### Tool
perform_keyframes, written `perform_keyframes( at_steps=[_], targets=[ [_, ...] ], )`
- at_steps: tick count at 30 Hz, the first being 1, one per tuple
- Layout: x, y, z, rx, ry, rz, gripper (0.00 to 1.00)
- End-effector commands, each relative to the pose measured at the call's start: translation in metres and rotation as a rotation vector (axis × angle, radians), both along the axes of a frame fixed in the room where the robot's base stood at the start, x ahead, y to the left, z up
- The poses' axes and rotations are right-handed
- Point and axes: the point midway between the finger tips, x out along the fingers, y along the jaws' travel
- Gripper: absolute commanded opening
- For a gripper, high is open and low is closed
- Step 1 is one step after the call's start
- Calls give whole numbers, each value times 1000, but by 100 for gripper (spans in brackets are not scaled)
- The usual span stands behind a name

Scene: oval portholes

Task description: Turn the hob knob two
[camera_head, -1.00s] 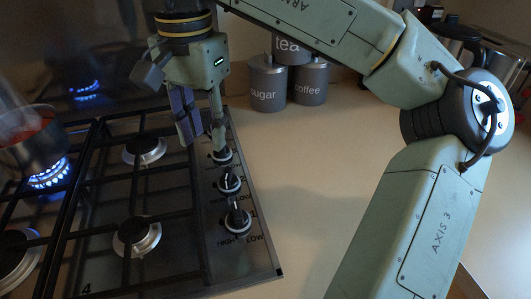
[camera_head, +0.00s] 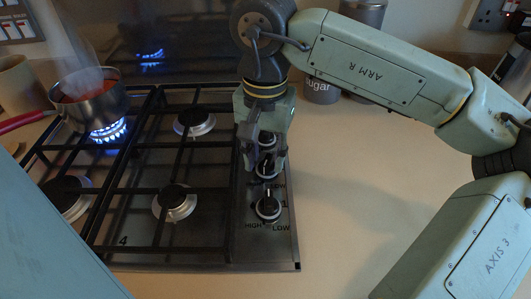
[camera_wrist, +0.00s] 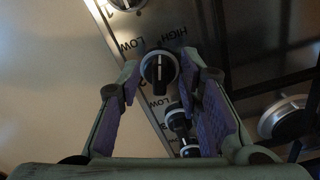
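Hob knob two (camera_head: 266,170) is a dark round knob on a silver base, second from the front in the row on the hob's right side. In the wrist view, knob two (camera_wrist: 158,69) sits between my fingertips, its pale pointer line running roughly up and down the picture. My gripper (camera_head: 265,160) points down over it, with one finger on each side. In the wrist view my gripper (camera_wrist: 160,66) stands open around the knob. A narrow gap shows on the left; contact on the right is unclear. In the head view my fingers partly hide the knob.
Knob one (camera_head: 268,207) is just in front and knob three (camera_head: 267,138) just behind. The black pan supports (camera_head: 218,200) lie to the left. A steaming pan (camera_head: 92,105) stands over a lit burner (camera_head: 108,131).

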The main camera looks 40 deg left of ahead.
Motion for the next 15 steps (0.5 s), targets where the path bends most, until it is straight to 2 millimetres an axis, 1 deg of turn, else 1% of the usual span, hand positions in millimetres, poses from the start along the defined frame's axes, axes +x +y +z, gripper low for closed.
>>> perform_keyframes(
  at_steps=[4,11,15],
  targets=[
    [0,0,-6,0,1,-1,32],
    [0,0,-7,0,1,-1,32],
    [0,0,-7,0,0,-1,23]
  ],
)
